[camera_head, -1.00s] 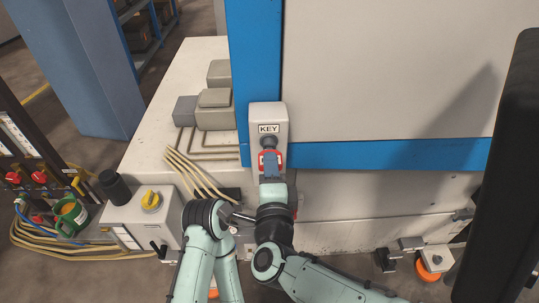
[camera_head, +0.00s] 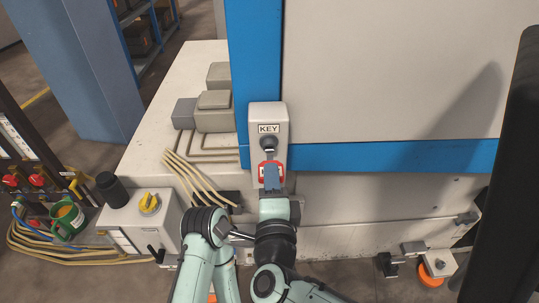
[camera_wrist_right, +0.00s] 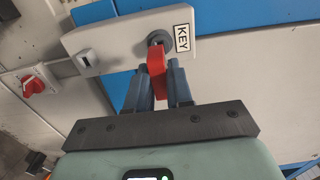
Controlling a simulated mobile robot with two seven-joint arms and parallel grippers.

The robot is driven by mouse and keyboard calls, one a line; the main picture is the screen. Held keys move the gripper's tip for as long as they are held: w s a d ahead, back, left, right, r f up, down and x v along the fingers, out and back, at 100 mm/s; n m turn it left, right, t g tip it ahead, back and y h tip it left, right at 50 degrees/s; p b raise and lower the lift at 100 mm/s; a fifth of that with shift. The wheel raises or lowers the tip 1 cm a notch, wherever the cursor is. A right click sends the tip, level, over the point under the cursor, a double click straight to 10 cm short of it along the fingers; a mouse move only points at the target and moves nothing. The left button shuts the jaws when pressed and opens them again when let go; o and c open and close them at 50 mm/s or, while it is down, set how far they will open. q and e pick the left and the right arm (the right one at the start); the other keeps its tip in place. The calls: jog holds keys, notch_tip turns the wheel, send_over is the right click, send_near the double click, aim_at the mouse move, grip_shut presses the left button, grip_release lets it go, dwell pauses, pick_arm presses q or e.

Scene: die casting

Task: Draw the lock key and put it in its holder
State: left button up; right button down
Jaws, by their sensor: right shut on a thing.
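The grey key box (camera_head: 283,120) with its KEY label stands on the machine front, with the round dark lock (camera_head: 268,143) below the label. My right gripper (camera_head: 272,178) is shut on the red lock key (camera_head: 268,166), which shows just below the lock. In the right wrist view the red key (camera_wrist_right: 157,68) is between the blue fingers, its upper end overlapping the lock (camera_wrist_right: 160,41); whether its tip is clear cannot be told. A slotted socket, seemingly the holder (camera_wrist_right: 88,61), is on the same box, hidden in the head view. My left gripper (camera_head: 238,236) is partly seen beside the right arm.
A red rotary switch (camera_wrist_right: 34,85) sits beyond the slotted socket. Beige cables (camera_head: 195,178) and a box with a yellow knob (camera_head: 149,203) are to the left. A dark vertical panel (camera_head: 505,170) fills the right side.

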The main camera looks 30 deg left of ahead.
jog(key=v, duration=0.4)
pick_arm(q)
notch_tip(320, 180, down, 6)
jog(key=w+t+b, duration=0.1)
jog(key=b, duration=0.6)
jog(key=shift+w, duration=0.4)
pick_arm(e)
notch_tip(320, 180, down, 13)
jog(key=shift+s+d, duration=0.2)
jog(key=shift+s, duration=0.2)
pick_arm(q)
jog(key=shift+f+b, duration=0.1)
jog(key=shift+b, duration=0.2)
pick_arm(e)
jog(key=shift+w, duration=0.1)
pick_arm(q)
jog(key=shift+w+a+f+b, duration=0.1)
jog(key=shift+w+f+b, duration=0.15)
jog(key=shift+f+b, duration=0.2)
pick_arm(e)
jog(key=shift+x, duration=2.85)
pick_arm(q)
jog(key=shift+a+f+b, duration=0.1)
jog(key=shift+f+b, duration=0.65)
jog(key=shift+f, duration=0.1)
pick_arm(e)
jog(key=shift+f, duration=0.1)
